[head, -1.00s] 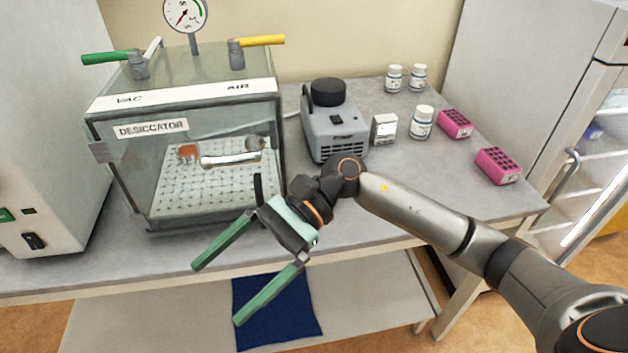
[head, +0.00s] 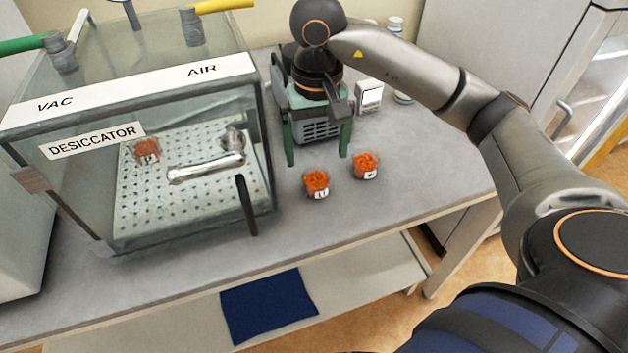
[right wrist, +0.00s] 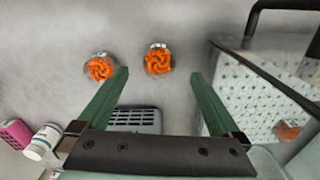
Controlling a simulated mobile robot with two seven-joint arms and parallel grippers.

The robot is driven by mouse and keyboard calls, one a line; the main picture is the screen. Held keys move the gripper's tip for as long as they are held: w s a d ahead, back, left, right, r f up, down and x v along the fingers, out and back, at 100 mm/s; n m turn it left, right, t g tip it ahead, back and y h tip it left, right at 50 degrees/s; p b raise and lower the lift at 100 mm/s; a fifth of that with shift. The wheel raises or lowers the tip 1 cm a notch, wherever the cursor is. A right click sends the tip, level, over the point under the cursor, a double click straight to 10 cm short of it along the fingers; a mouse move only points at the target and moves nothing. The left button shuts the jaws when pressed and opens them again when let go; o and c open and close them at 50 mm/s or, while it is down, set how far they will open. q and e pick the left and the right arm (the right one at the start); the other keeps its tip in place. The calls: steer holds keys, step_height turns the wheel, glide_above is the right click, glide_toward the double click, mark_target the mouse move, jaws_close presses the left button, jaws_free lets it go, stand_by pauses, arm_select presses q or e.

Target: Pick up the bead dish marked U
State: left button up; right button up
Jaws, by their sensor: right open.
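A small clear dish of orange beads (head: 316,184), with a label that looks like U, stands on the bench right of the desiccator. A second orange bead dish (head: 365,166) stands just right of it, its label too small to read surely. My right gripper (head: 318,160) is open and empty, pointing down behind the two dishes, in front of the pump. In the right wrist view the U-looking dish (right wrist: 158,60) lies just ahead of the gap between the open green fingers (right wrist: 159,74); the other dish (right wrist: 100,67) is beyond the left fingertip. My left gripper is out of view.
The glass desiccator (head: 150,95) is closed, with another bead dish (head: 147,150) inside; its black handle juts out near the U-looking dish. The pump (head: 318,132) is partly hidden behind my gripper. The bench front (head: 400,195) is clear.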

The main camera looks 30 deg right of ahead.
mark_target(317, 179)
steer(key=shift+w+d+f+p, duration=0.1)
steer(key=shift+w+f+p, duration=0.05)
steer(key=shift+f, duration=2.05)
steer(key=shift+w+d+f+p, duration=0.1)
steer(key=shift+f+p, duration=0.05)
steer(key=shift+f, duration=2)
steer(key=c, duration=1.4)
steer(key=shift+o, duration=0.2)
steer(key=shift+r, duration=0.1)
